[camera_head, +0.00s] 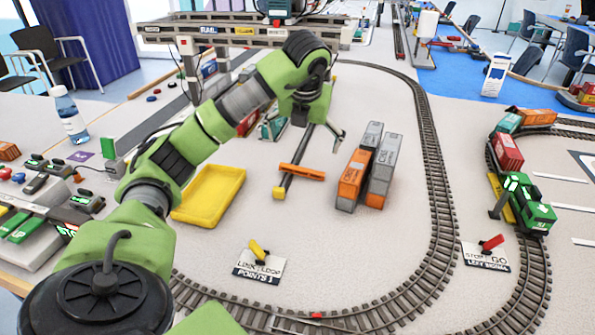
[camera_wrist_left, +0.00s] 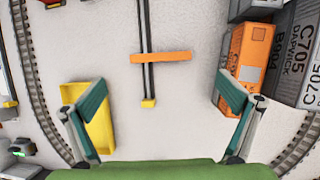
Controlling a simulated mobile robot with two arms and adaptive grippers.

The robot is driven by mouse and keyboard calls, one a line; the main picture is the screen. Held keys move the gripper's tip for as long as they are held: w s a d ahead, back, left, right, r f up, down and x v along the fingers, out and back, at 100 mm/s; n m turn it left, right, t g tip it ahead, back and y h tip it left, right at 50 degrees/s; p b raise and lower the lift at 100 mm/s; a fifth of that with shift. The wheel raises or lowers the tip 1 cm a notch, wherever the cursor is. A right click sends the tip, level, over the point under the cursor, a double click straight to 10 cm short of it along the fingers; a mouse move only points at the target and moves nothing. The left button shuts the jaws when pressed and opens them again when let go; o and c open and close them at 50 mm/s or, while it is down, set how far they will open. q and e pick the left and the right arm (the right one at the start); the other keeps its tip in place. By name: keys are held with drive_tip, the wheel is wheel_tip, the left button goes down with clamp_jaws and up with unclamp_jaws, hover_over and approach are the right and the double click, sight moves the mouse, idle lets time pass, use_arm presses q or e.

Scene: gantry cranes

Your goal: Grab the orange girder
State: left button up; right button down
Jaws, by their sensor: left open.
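The orange girder (camera_head: 302,172) is a short flat bar on the white table, lying across a dark double bar with a yellow end block (camera_head: 279,192). In the left wrist view the girder (camera_wrist_left: 161,57) runs crosswise, a little above the picture's middle. My left gripper (camera_head: 306,133) is above the table, over the far side of the girder in the head view. In the wrist view its fingers (camera_wrist_left: 160,100) are spread wide, with nothing between them. The girder is apart from both fingers. My right gripper is not in view.
Orange and grey containers (camera_head: 368,168) stand just right of the girder. A yellow tray (camera_head: 213,190) lies to its left. A gantry crane (camera_head: 230,30) stands behind. Track (camera_head: 440,200) curves around on the right and front. Bare table lies in front of the girder.

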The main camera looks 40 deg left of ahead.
use_arm(q)
hover_over(302, 169)
drive_tip(key=s+d, duration=0.1)
drive_tip(key=d, duration=0.1)
drive_tip(key=f, duration=0.5)
drive_tip(key=shift+s+a+f, duration=0.15)
drive_tip(key=shift+a, duration=0.05)
drive_tip(key=x, duration=0.3)
drive_tip(key=b+x, duration=0.1)
drive_tip(key=shift+s+f, duration=0.25)
drive_tip(key=shift+f, duration=0.25)
drive_tip(key=shift+w+a+f, duration=0.15)
drive_tip(key=shift+f, duration=0.2)
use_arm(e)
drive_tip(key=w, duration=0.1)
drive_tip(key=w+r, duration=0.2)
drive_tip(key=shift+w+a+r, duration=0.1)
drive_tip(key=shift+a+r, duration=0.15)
use_arm(q)
drive_tip(key=shift+r, duration=0.1)
drive_tip(key=c, duration=0.7)
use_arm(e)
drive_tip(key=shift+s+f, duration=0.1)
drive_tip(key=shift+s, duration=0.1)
